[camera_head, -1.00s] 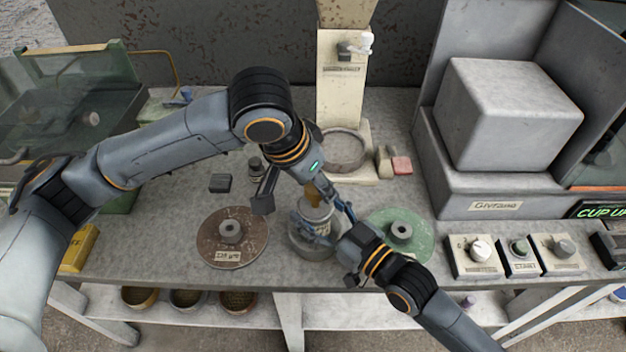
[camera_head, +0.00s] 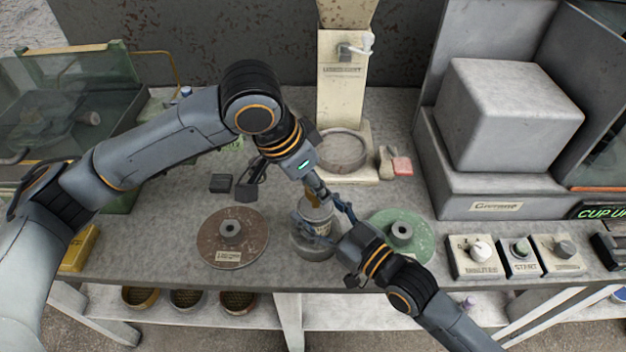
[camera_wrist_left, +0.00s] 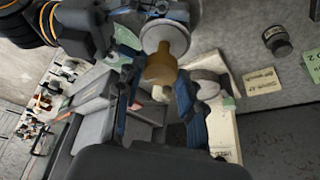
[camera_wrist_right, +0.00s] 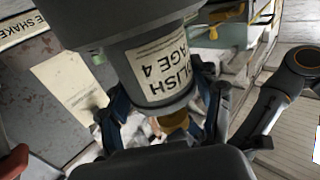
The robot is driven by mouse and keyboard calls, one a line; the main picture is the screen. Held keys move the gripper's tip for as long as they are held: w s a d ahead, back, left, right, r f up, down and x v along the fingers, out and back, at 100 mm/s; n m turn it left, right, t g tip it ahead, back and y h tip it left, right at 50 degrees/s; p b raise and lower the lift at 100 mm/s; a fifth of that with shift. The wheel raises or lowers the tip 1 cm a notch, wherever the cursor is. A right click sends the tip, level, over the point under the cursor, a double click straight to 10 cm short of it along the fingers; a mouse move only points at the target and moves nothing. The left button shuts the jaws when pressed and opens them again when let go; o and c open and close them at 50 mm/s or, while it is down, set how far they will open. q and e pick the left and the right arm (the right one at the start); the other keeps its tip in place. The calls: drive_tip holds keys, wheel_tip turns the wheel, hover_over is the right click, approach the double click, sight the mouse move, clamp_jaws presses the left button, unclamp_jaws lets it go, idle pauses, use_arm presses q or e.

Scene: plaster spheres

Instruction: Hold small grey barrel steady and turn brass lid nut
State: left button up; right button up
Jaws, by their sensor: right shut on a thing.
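The small grey barrel (camera_head: 322,213) stands in the middle of the bench on a round grey base (camera_head: 313,250). My right gripper (camera_head: 325,222) is shut on its side. The right wrist view shows the fingers around the barrel (camera_wrist_right: 160,75), its white label and the brass lid nut (camera_wrist_right: 173,122) past its end. In the left wrist view, the brass nut (camera_wrist_left: 161,66) lies between the two blue fingers of my left gripper (camera_wrist_left: 157,85). A gap shows beside the nut, so these fingers look open around it. In the head view the left gripper covers part of the nut (camera_head: 312,194).
A rusty brown disc (camera_head: 215,245) lies left of the barrel and a green disc (camera_head: 415,235) right of it. Control boxes (camera_head: 471,260) stand at the right front edge. A dark block (camera_head: 220,183) lies left.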

use_arm(q)
drive_tip(key=o, duration=0.3)
drive_tip(key=shift+r, duration=0.1)
drive_tip(key=v, duration=1.1)
drive_tip(key=shift+a+r, duration=0.2)
drive_tip(key=shift+r, duration=0.15)
drive_tip(key=shift+s, duration=0.1)
use_arm(e)
drive_tip(key=o, duration=1.3)
drive_tip(key=shift+o, duration=0.2)
drive_tip(key=shift+s, duration=0.1)
drive_tip(key=shift+v, duration=3.45)
